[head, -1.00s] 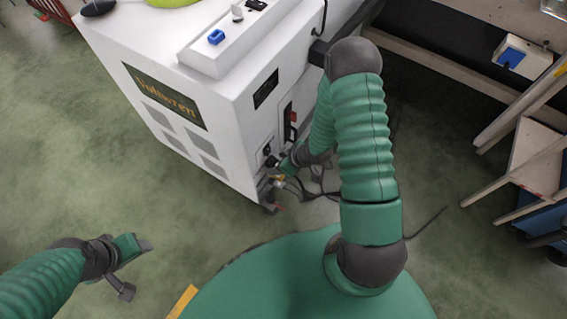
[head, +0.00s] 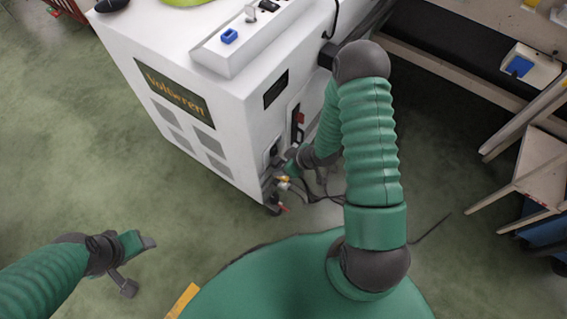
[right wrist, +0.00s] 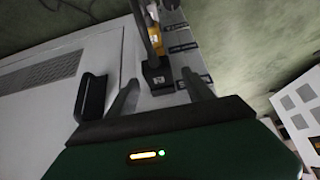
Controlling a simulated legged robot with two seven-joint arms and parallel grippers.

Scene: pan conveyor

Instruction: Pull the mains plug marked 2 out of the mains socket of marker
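A black plug (right wrist: 158,76) with a small pale mark sits between the two fingers of my right gripper (right wrist: 156,90) in the right wrist view. I cannot read the mark for sure. Its dark cord runs up out of the picture. The fingers stand apart, with gaps on both sides of the plug. In the head view my right gripper (head: 291,167) is low beside the right side of the white machine (head: 225,115), and its fingertips are hard to make out. My left gripper (head: 140,262) hangs over the floor at the lower left, away from the machine; its opening is unclear.
A black handle (right wrist: 91,97) stands on the pale panel left of the fingers. A red switch (head: 299,118) is on the machine above my right gripper. Cables (head: 322,190) lie on the floor there. A wooden frame (head: 535,165) stands at the right.

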